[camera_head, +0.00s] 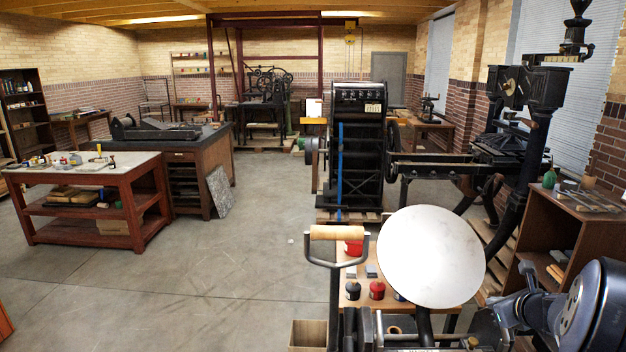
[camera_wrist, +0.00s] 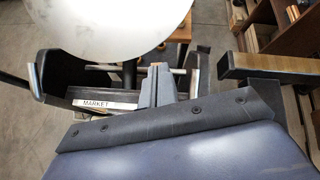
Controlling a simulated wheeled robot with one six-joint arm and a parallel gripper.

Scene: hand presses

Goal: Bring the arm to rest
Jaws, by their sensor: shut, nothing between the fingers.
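My arm (camera_head: 585,310) reaches in from the lower right corner of the head view, over the near hand press. In the wrist view my gripper (camera_wrist: 158,70) is shut, with its grey fingers together and nothing between them. They point toward the press, whose pale round ink disc (camera_head: 432,256) also fills the top of the wrist view (camera_wrist: 110,25). The press's lever has a wooden grip (camera_head: 338,233) and stands left of the disc. A strip marked MARKET (camera_wrist: 97,104) lies just left of the fingers. Whether the fingers touch the press cannot be told.
A low table with a black pot (camera_head: 353,290) and a red pot (camera_head: 377,290) stands behind the press. A wooden shelf unit (camera_head: 560,215) is close on the right. A red-brown workbench (camera_head: 85,200) stands left. The floor (camera_head: 220,270) between is clear.

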